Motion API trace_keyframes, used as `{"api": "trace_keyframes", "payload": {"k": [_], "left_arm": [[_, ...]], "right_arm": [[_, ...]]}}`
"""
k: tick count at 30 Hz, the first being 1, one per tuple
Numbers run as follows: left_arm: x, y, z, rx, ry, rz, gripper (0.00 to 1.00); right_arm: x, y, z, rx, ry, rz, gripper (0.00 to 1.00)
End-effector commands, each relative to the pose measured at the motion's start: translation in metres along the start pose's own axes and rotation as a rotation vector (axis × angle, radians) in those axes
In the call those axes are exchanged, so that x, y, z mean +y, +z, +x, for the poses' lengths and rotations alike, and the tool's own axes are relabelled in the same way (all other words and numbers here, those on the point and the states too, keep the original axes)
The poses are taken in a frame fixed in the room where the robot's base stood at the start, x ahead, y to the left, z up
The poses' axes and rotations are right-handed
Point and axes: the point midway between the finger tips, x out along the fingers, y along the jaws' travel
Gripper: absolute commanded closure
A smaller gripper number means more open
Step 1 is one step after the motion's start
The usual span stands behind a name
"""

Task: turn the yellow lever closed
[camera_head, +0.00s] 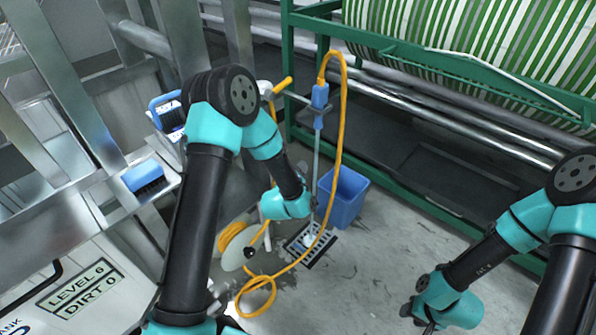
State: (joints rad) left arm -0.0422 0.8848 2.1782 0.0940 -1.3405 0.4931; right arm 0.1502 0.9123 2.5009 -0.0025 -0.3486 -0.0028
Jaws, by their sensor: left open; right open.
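A yellow lever (283,85) sticks out up and to the right from a white fitting (265,88) in the upper middle, just right of my left elbow. My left forearm reaches down past it to my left gripper (298,213), well below the lever and apart from it, near an orange hose. That gripper is open; its fingers are small and partly hidden by the wrist. My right gripper (420,314) is open and empty over bare floor at the lower right, far from the lever. My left arm may hide part of the fitting's lower pipe.
An orange hose (341,125) loops from a blue-handled sprayer (320,95) to the floor. A blue bucket (346,198), a floor grate (325,248) and a white reel (236,250) stand close by. A green-framed machine (300,30) fills the back right.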

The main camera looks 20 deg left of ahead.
Motion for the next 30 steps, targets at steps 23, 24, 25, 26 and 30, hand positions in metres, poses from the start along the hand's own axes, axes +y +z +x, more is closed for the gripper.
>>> {"api": "trace_keyframes", "payload": {"k": [23, 24, 25, 26, 30], "left_arm": [[0.046, -0.058, 0.115, 0.59, 0.374, -0.895, 1.0], [0.049, -0.061, 0.12, 0.629, 0.427, -0.967, 1.0], [0.052, -0.064, 0.123, 0.656, 0.469, -1.021, 1.0], [0.054, -0.066, 0.126, 0.684, 0.513, -1.073, 1.0], [0.065, -0.073, 0.134, 0.791, 0.737, -1.304, 1.0]], "right_arm": [[0.0, 0.0, 0.0, 0.0, 0.0, 0.0, 0.57], [0.0, 0.0, 0.0, 0.0, 0.0, 0.0, 0.57], [0.0, 0.0, 0.0, 0.0, 0.0, 0.0, 0.57], [0.0, 0.0, 0.0, 0.0, 0.0, 0.0, 0.57], [0.0, 0.0, 0.0, 0.0, 0.0, 0.0, 0.57]]}}
